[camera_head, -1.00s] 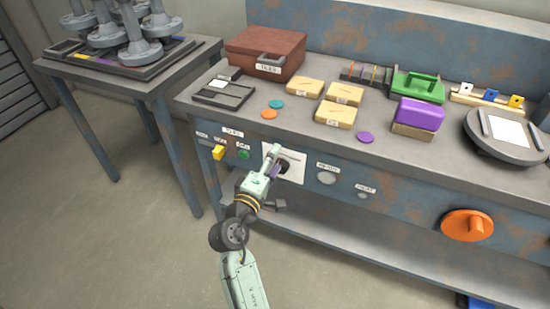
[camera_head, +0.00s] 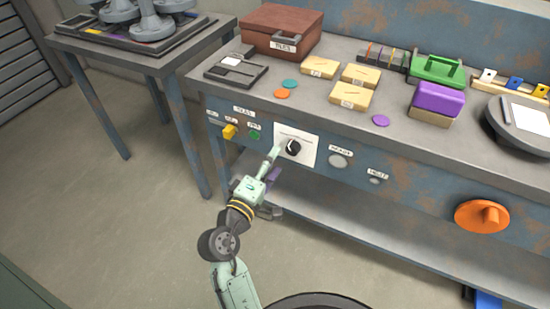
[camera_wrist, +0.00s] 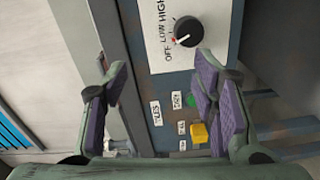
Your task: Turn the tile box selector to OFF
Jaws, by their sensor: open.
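A black round knob (camera_head: 293,147) sits on a white plate (camera_head: 309,140) on the bench's front panel. In the wrist view the knob (camera_wrist: 188,31) shows a white pointer, and the plate reads OFF, LOW, HIGH; the pointer is on the OFF/LOW side, but its exact mark is unclear. My gripper (camera_head: 273,158) is just below left of the knob. In the wrist view my gripper (camera_wrist: 163,68) is open and empty, with the knob beyond its right finger.
A green button (camera_head: 254,135) is beside the yellow selector. A brown TILES box (camera_head: 283,27), tan blocks and coloured discs stand on the bench top (camera_head: 240,95). A side table is at left; floor is open in front.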

